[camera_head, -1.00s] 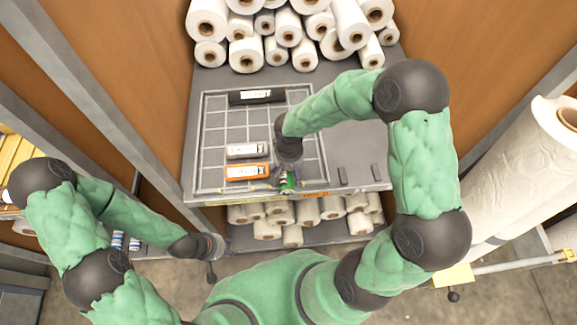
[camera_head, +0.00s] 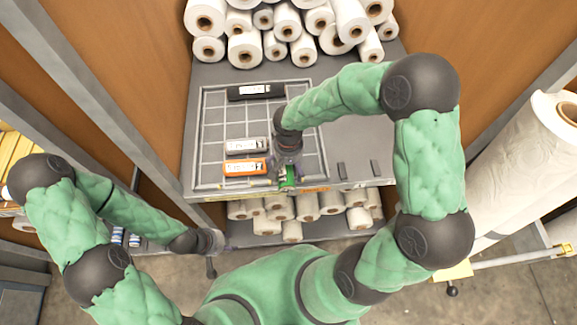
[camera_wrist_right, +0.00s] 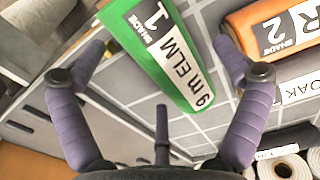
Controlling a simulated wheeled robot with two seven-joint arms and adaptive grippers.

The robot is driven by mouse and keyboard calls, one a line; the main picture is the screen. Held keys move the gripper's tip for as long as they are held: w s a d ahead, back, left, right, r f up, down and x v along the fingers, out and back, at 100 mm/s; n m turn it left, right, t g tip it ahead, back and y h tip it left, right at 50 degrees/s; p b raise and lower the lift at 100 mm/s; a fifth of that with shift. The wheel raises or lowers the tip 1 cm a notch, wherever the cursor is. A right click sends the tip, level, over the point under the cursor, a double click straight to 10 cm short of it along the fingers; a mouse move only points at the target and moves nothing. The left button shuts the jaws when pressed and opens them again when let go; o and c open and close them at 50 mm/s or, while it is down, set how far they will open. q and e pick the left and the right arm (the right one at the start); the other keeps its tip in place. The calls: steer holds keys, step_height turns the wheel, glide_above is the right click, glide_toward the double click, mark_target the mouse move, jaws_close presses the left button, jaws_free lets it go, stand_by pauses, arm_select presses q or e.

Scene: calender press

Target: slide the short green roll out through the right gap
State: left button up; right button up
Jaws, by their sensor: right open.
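The short green roll (camera_head: 288,178) lies at the front edge of the gridded tray (camera_head: 207,125), right of the orange roll (camera_head: 243,167). In the right wrist view the green roll (camera_wrist_right: 160,50) shows a white label reading "9 m ELM" and "SHADE 1". My right gripper (camera_head: 287,170) is over the green roll.
A grey roll (camera_head: 247,146) lies behind the orange roll, and a black roll (camera_head: 256,91) lies at the tray's back. White rolls (camera_head: 290,25) are stacked behind, and more (camera_head: 300,208) lie on the shelf below. The grey table (camera_head: 352,145) is mostly clear right of the tray.

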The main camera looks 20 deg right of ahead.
step_height(320, 180, up, 10)
stand_by(0.4)
